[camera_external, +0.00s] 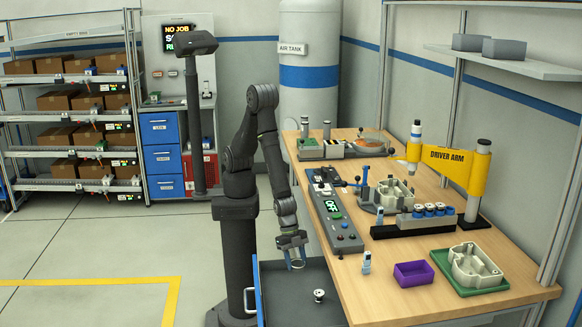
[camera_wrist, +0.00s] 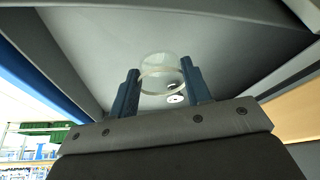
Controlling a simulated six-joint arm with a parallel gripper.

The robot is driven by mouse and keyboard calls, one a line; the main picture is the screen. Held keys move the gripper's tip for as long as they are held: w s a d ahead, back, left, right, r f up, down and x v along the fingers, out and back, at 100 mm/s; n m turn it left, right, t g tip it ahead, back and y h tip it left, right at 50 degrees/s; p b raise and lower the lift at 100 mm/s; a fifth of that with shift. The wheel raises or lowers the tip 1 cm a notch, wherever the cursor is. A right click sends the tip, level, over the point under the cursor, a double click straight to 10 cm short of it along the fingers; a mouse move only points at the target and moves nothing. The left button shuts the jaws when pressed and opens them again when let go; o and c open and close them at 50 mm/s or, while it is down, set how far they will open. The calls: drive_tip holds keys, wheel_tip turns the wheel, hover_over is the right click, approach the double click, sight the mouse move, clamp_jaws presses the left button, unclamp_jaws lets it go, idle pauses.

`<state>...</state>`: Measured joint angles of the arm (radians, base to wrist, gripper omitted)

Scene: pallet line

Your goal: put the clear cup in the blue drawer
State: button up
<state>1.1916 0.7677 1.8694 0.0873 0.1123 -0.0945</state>
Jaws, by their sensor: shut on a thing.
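My gripper (camera_external: 295,264) is shut on the clear cup and holds it above the open blue drawer (camera_external: 287,292). In the wrist view the clear cup (camera_wrist: 159,63) is a see-through ring and wall between the two blue fingers of my gripper (camera_wrist: 159,78). The external view shows the cup only faintly. The drawer is pulled out from the bench, with a blue edge and a dark grey inside; its grey floor (camera_wrist: 95,60) fills much of the wrist view.
A small white-and-dark spool-like part (camera_external: 319,295) lies in the drawer, right of my gripper. The workbench (camera_external: 395,302) borders the drawer on the right. It carries a control panel (camera_external: 333,212), a purple bin (camera_external: 414,274) and a green tray (camera_external: 487,290). Open floor lies left.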

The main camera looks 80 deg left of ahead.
sight(299, 268)
drive_tip(key=shift+w+f, duration=0.45)
drive_tip(key=shift+w, duration=0.1)
drive_tip(key=shift+d+f, duration=0.1)
drive_tip(key=shift+f, duration=1.75)
drive_tip(key=shift+f, duration=0.1)
drive_tip(key=o, duration=1)
drive_tip(key=shift+c, duration=0.2)
drive_tip(key=v, duration=1.2)
drive_tip(key=x, duration=1.2)
drive_tip(key=shift+r, duration=0.75)
